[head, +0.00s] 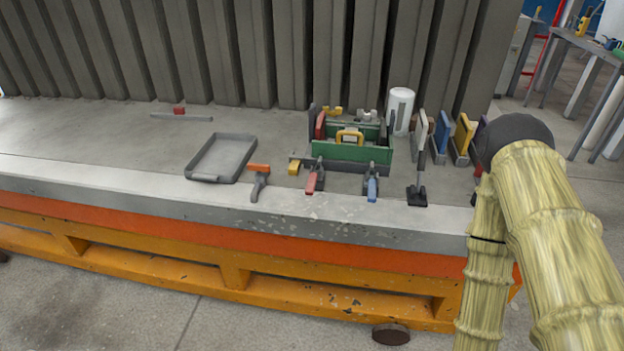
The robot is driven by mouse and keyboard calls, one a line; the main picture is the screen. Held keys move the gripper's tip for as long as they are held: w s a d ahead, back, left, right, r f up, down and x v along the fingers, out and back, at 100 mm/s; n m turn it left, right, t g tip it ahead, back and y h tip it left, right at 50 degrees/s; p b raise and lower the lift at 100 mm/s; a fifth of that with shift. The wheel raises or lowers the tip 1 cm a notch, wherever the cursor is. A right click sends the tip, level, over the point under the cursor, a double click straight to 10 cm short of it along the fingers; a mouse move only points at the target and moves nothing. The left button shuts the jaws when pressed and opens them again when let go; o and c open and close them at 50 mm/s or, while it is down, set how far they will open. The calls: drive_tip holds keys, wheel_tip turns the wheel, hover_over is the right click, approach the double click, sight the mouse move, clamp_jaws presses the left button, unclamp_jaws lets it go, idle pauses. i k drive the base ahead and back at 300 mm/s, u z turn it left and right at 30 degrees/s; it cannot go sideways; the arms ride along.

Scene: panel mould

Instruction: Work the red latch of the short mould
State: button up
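A small mould with green sides (378,155) stands on the bench in the head view, with a yellow handle (350,137) in its middle. A latch with a red handle (312,183) sits in front of its left part, near the bench's front edge. A latch with a blue handle (372,187) sits in front of its right part. I cannot tell whether the red latch is open or closed, or which mould is the short one. My arm covers the right side of the view; its gripper is not seen.
The bench (90,135) has bare room at left. A grey tray (222,158), an orange-topped tool (260,180) and a black lever (417,192) lie along it. A white cylinder (399,110) and coloured upright panels (441,132) stand right of the mould. A ribbed wall rises behind.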

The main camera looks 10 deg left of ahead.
sight(309, 190)
drive_tip(key=k, duration=1.25)
drive_tip(key=u, duration=0.7)
drive_tip(key=i, duration=1.25)
drive_tip(key=z, duration=0.7)
